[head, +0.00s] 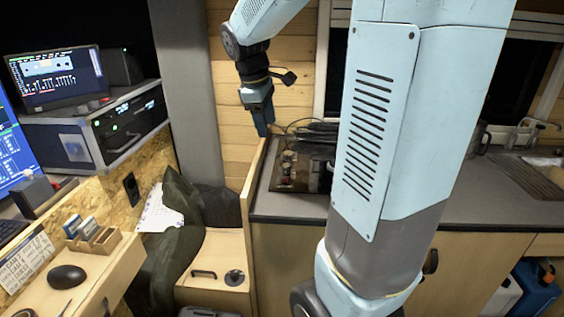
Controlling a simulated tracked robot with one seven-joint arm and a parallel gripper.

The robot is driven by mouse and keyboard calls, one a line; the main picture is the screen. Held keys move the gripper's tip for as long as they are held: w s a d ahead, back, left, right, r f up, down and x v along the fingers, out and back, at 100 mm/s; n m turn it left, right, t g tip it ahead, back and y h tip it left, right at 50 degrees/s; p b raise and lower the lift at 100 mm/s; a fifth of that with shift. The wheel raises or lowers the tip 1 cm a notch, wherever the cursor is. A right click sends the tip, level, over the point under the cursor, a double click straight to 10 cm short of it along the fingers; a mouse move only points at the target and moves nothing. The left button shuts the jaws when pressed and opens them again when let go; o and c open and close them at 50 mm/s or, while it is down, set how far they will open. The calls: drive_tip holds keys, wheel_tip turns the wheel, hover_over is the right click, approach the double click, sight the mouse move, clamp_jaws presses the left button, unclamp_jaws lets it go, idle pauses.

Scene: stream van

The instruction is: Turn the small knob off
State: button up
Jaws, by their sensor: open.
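My gripper (265,122) hangs at the upper middle of the head view, pointing down, beside the wood-plank wall and above the wooden panel at the left end of the counter. It is open and I see nothing held in it. A dark hob-like appliance (289,172) lies on the grey counter, below and right of the gripper, and the two are apart. My large arm link hides its right side. I cannot pick out a small knob on it for certain. A black rack unit (112,122) with small lit controls stands at the left, well away from the gripper.
The grey counter (275,207) runs right to a sink (535,175) with a tap. A wooden bench (222,250) with dark cloth stands below. A desk with a mouse (67,277), a card holder and screens fills the left. A wooden panel (250,190) edges the counter.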

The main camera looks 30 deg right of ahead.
sight(287, 165)
drive_tip(key=w+d+f+n+g+h, duration=0.2)
drive_tip(key=w+d+f+n, duration=0.35)
drive_tip(key=w, duration=0.35)
drive_tip(key=shift+m, duration=0.45)
drive_tip(key=x, duration=0.9)
drive_tip(key=a+x, duration=0.1)
drive_tip(key=x, duration=0.4)
drive_tip(key=shift+s+f, duration=0.25)
drive_tip(key=shift+c, duration=0.3)
